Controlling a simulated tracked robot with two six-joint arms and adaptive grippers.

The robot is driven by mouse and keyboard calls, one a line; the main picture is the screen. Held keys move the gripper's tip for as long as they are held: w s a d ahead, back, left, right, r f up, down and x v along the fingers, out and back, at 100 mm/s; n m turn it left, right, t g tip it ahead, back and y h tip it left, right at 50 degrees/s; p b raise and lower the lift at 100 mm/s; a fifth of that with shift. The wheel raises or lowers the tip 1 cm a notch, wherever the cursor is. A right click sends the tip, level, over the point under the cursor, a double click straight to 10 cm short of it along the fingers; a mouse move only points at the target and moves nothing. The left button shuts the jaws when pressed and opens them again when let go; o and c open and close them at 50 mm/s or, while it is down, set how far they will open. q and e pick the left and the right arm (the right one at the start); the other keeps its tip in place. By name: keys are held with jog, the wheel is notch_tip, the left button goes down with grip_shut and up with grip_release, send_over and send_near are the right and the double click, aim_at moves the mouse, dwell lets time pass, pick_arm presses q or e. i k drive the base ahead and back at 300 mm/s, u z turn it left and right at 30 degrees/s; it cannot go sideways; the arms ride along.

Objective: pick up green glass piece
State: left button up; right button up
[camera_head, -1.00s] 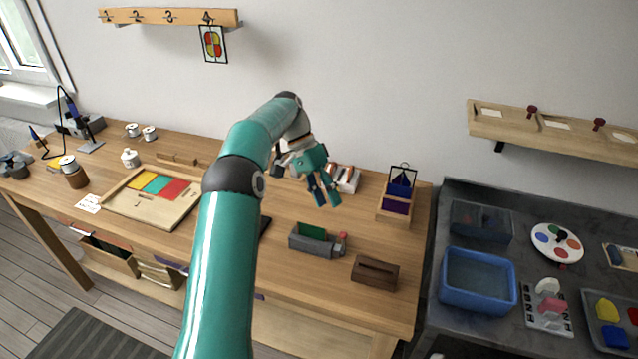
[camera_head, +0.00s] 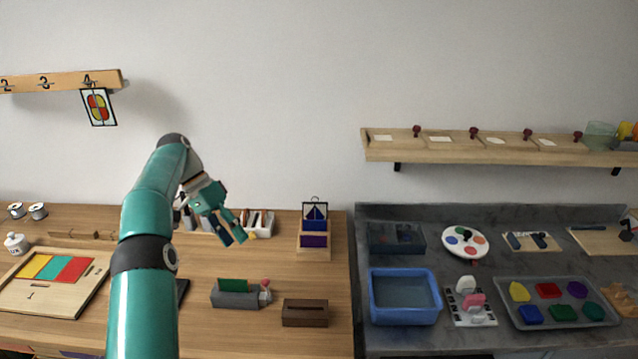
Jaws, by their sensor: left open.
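A green glass piece (camera_head: 233,285) stands upright in a slot of a grey holder (camera_head: 238,300) near the front of the wooden bench. My left gripper (camera_head: 235,241) is open and empty, pointing down over the bench. It is above and behind the green piece in the picture, apart from it. My left arm comes up from the bottom left and hides part of the bench. My right gripper is not in view.
A dark wooden block (camera_head: 304,313) lies right of the holder. A board with coloured panes (camera_head: 38,302) lies at left. A wooden stand (camera_head: 313,254) is behind. On the grey counter are a blue tub (camera_head: 404,319) and a tray of coloured pieces (camera_head: 528,291).

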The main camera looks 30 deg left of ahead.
aim_at(231, 285)
jog(key=k, duration=1)
